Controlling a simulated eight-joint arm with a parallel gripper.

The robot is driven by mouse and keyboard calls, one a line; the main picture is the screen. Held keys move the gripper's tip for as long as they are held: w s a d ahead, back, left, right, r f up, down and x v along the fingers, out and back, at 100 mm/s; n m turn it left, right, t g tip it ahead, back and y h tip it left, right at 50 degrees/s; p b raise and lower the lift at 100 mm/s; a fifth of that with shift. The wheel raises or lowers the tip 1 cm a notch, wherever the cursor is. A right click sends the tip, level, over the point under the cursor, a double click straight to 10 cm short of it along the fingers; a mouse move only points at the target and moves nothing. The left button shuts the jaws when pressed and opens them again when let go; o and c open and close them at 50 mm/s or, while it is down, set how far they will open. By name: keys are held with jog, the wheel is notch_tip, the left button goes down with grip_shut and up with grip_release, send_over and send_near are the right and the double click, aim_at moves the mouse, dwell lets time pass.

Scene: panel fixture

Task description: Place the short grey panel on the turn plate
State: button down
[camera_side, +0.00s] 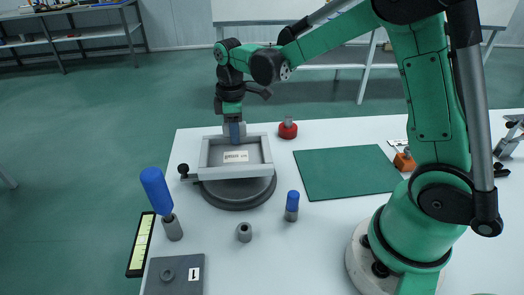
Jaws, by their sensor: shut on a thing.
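The short grey panel (212,163) looks like a shallow open box with a raised rim and a white label inside. It lies flat over the round dark grey turn plate (240,200) and covers most of it. Whether it rests fully on the plate or hovers slightly is hard to tell. My gripper (235,137) points down at the panel's far edge and is shut on it. The fingertips are partly hidden by the rim.
A blue-handled tool (156,191) stands at the left. A blue-capped post (292,200) and a grey cylinder (244,232) stand in front. A black knob (183,169) is beside the plate, a red knob (288,130) behind right. A green mat (345,172) lies bare at right.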

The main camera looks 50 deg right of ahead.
jog(key=shift+f, duration=1.9)
jog(key=shift+f, duration=0.1)
jog(key=c, duration=0.7)
grip_release()
